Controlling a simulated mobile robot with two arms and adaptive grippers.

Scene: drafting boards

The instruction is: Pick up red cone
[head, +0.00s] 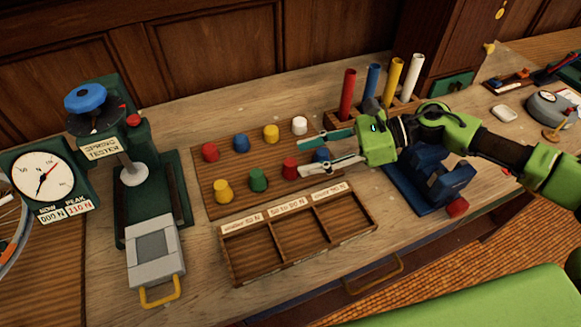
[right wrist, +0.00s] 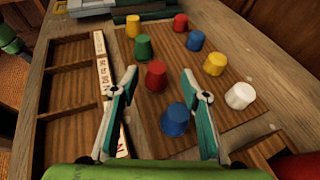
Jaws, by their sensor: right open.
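Two red cones are on the wooden board. The near-row red cone (head: 290,168) stands just past my right gripper's tips; it also shows in the right wrist view (right wrist: 156,75), in line with the gap between the fingertips. The other red cone (head: 210,152) is at the far left of the back row and shows small in the right wrist view (right wrist: 180,22). My right gripper (head: 303,158) is open and empty, reaching in from the right. A blue cone (right wrist: 174,118) is between its fingers, partly hidden by them in the head view. My left gripper is not in view.
Yellow (head: 223,191), green (head: 258,180) and white (head: 300,125) cones share the board (head: 240,205). An empty three-part tray (head: 235,274) lies in front. A spring tester (head: 130,175) stands left. A rack with upright coloured tubes (head: 347,95) stands behind my right arm.

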